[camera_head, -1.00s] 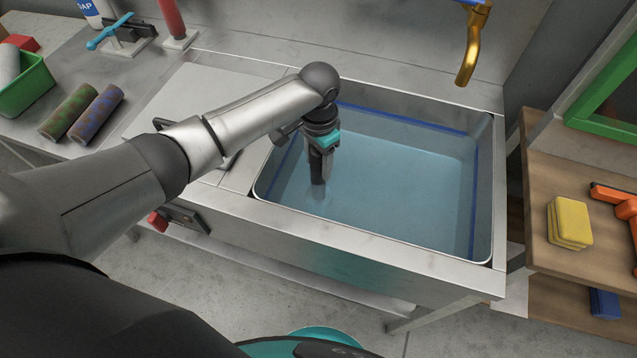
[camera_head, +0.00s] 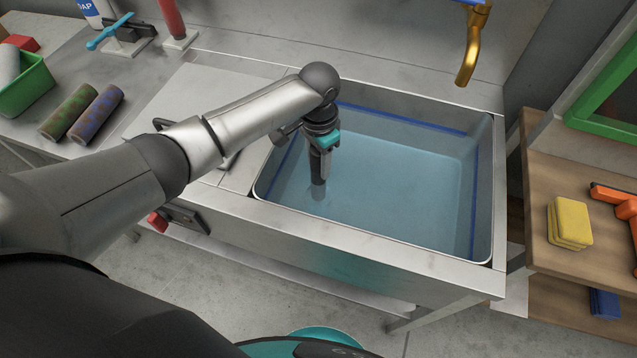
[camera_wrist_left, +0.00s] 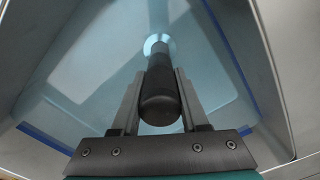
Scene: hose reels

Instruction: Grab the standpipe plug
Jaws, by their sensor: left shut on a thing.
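The standpipe plug (camera_wrist_left: 160,88) is a dark, round-ended cylinder standing in the water-filled sink basin (camera_head: 400,250). In the left wrist view its thick top points at the camera and its far end reaches down to a pale ring at the bottom. My left gripper (camera_head: 321,162) reaches down into the left part of the basin. It is shut on the plug, with one finger on each side, as the left wrist view also shows (camera_wrist_left: 159,76). In the head view the gripper hides most of the plug. My right gripper is not in view.
A brass tap (camera_head: 473,45) hangs over the basin's back right. The steel rim surrounds the gripper. A wooden shelf with yellow sponges (camera_head: 570,222) stands at the right. Two patterned rolls (camera_head: 97,112) and a green bin (camera_head: 25,82) lie on the left counter.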

